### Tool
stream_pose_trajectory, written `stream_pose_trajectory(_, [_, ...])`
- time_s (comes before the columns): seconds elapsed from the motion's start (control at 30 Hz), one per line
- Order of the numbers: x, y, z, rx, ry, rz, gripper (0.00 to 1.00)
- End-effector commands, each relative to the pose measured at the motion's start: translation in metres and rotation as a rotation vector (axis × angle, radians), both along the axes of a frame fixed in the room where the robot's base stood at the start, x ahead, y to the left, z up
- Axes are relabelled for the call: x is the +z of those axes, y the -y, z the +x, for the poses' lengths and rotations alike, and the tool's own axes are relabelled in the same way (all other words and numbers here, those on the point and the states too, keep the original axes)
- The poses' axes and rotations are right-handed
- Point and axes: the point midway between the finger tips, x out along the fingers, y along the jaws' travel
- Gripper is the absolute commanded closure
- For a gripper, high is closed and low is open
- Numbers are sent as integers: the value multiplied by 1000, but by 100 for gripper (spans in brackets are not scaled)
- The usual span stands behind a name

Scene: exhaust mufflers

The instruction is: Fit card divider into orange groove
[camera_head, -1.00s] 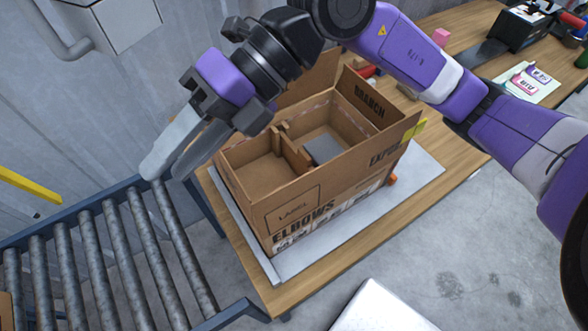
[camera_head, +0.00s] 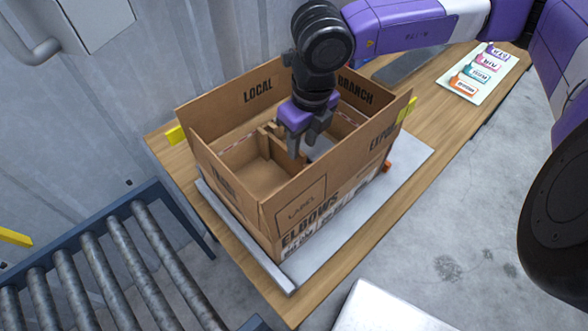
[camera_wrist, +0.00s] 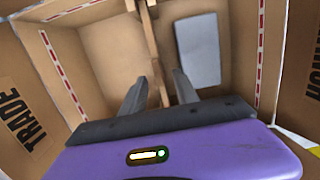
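A brown card divider (camera_head: 272,147) stands inside the open cardboard box (camera_head: 235,205) and splits its inside; it also shows in the wrist view (camera_wrist: 150,45). My gripper (camera_head: 301,150) points down into the box, over the divider. In the wrist view my gripper's two fingers (camera_wrist: 160,82) are apart, one on each side of the divider, with gaps between them and the card. My gripper hides part of the divider in the head view. I cannot make out an orange groove in either view.
A grey flat block (camera_wrist: 197,50) lies in the compartment right of the divider. The box stands on a grey mat (camera_head: 320,250) on a wooden table (camera_head: 235,240), its flaps raised. A roller conveyor (camera_head: 110,275) is at left. A card with coloured labels (camera_head: 478,72) lies behind.

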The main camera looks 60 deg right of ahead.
Motion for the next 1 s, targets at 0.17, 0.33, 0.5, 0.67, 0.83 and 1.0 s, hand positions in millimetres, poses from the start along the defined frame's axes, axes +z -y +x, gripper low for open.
stream_pose_trajectory(0.17, [-16, -1, 3, 0, -2, 4, 64])
stream_pose_trajectory(0.33, [-40, -2, 7, 3, -2, 5, 64])
stream_pose_trajectory(0.5, [-58, 0, 9, 2, -1, 4, 64])
stream_pose_trajectory(0.67, [-61, 0, 10, 2, 1, 3, 64])
stream_pose_trajectory(0.83, [-61, 0, 10, 2, 1, 3, 75])
stream_pose_trajectory(1.0, [-61, 0, 10, 2, 1, 3, 100])
